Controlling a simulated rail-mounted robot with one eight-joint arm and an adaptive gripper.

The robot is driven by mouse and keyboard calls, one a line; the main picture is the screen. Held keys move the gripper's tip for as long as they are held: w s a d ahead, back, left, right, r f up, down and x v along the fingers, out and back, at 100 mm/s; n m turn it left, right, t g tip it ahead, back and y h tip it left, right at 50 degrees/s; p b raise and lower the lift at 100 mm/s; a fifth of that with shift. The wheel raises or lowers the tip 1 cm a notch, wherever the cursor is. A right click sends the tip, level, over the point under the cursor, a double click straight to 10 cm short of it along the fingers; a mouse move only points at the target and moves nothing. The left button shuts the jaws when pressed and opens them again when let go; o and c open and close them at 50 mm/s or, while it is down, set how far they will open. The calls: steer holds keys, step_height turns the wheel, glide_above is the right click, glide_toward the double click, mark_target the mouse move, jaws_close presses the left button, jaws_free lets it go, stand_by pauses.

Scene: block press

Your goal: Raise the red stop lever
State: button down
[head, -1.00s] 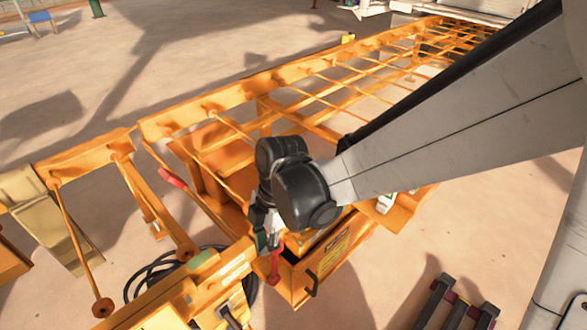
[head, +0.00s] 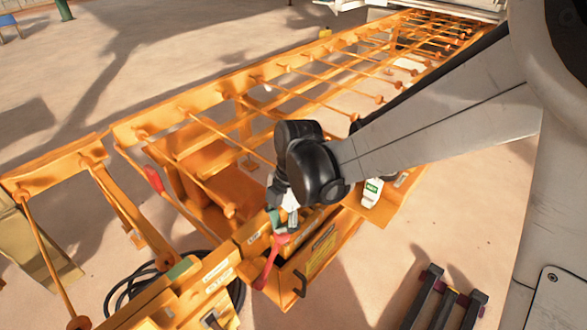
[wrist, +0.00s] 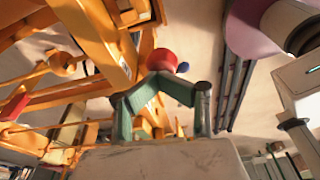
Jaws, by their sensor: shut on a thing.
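The red stop lever (head: 269,264) is at the near end of the orange machine in the head view. It slants, with its upper end to the right at my gripper (head: 282,226) and its lower end at the orange box. My gripper has green fingertips and is shut on the lever's upper end. In the wrist view, the lever's red end (wrist: 158,62) shows just beyond the fingers of my gripper (wrist: 156,92). The exact contact is partly hidden by the fingers.
The orange frame (head: 240,92) with rods stretches away to the back right. A second red handle (head: 153,179) is on its left. A white bottle (head: 372,192) stands right of my gripper. A black cable (head: 120,296) lies at left, and a dark rack (head: 447,302) at lower right.

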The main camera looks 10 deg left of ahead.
steer(key=shift+w+d+f, duration=0.3)
steer(key=shift+w+d, duration=0.05)
steer(key=shift+w, duration=0.2)
steer(key=shift+s, duration=0.1)
steer(key=shift+s+r, duration=0.1)
steer(key=shift+s, duration=0.05)
steer(key=shift+a+r, duration=0.1)
steer(key=shift+r, duration=0.05)
steer(key=r+p, duration=0.1)
steer(key=s+a+r+p, duration=0.1)
steer(key=r, duration=0.1)
steer(key=shift+s+a+r+p, duration=0.2)
steer(key=shift+r+p, duration=0.05)
steer(key=shift+p, duration=0.1)
steer(key=w+d+r+p, duration=0.1)
steer(key=w+d+r, duration=0.1)
steer(key=w+d, duration=0.3)
steer(key=w, duration=0.3)
steer(key=shift+w, duration=0.15)
steer(key=shift+d, duration=0.1)
steer(key=shift+r, duration=0.15)
